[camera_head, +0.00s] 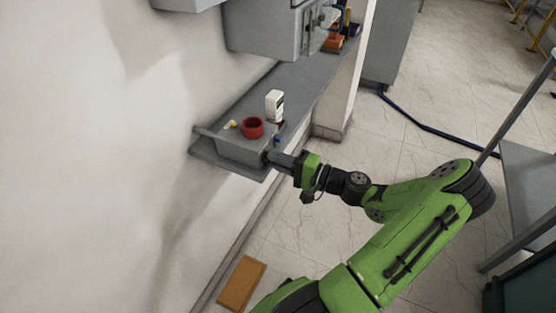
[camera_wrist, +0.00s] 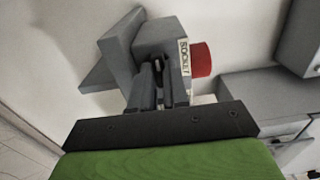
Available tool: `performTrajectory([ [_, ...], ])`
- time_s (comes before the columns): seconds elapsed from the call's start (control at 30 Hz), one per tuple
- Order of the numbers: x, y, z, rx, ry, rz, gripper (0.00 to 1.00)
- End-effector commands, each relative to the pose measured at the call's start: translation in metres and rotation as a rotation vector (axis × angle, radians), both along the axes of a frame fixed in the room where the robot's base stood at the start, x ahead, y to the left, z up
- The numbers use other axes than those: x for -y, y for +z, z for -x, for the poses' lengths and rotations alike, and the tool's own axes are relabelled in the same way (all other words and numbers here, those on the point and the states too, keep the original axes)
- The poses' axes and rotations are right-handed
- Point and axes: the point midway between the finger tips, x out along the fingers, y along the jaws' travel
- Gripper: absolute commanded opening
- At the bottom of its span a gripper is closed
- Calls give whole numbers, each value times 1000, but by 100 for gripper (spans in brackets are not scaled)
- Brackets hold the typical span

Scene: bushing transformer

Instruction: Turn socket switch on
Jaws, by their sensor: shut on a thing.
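A grey socket box (camera_head: 238,148) sits at the near end of the grey shelf, against the wall. In the wrist view the box (camera_wrist: 163,36) carries a label reading SOCKET (camera_wrist: 184,58). My gripper (camera_head: 272,157) reaches the box's near face from the right. In the wrist view my gripper (camera_wrist: 160,78) has its two fingers closed around a small dark switch (camera_wrist: 157,62) on that face. The fingers hide most of the switch, so I cannot tell its position.
On or behind the box are a red round thing (camera_head: 252,127) and a small yellow item (camera_head: 231,124). A white bottle (camera_head: 274,104) stands on the shelf (camera_head: 300,82). A grey cabinet (camera_head: 262,30) hangs above. The floor near my arm holds an orange-brown slab (camera_head: 241,284).

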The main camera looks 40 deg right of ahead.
Motion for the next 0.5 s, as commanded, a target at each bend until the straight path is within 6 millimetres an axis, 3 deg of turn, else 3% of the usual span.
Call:
performTrajectory([
  [0.5, 0, 4, 0, -121, 1, -322, 0],
])
